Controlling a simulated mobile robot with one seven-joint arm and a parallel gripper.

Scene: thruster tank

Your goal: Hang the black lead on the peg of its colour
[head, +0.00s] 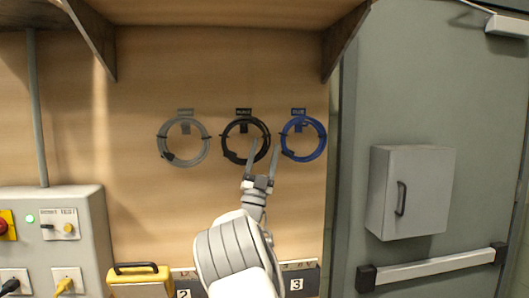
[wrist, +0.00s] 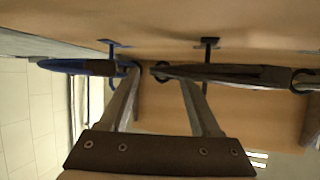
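The black lead (head: 225,140) is a coil hanging on the middle peg, under a dark label (head: 244,112) on the wooden panel. In the wrist view the black lead (wrist: 225,73) appears edge-on below its peg (wrist: 208,46). My gripper (head: 265,147) is open, with its fingers spread at the right side of the black coil. In the wrist view my gripper (wrist: 160,75) has the near end of the black coil showing between its fingertips. I see no grip on it. Whether a finger touches the coil I cannot tell.
A blue lead (head: 323,140) hangs on the right peg, close to my right finger; a grey lead (head: 160,142) hangs on the left peg. A shelf (head: 215,12) with brackets juts out above. Below are a yellow case (head: 140,275) and a control box (head: 75,200); a grey door stands right.

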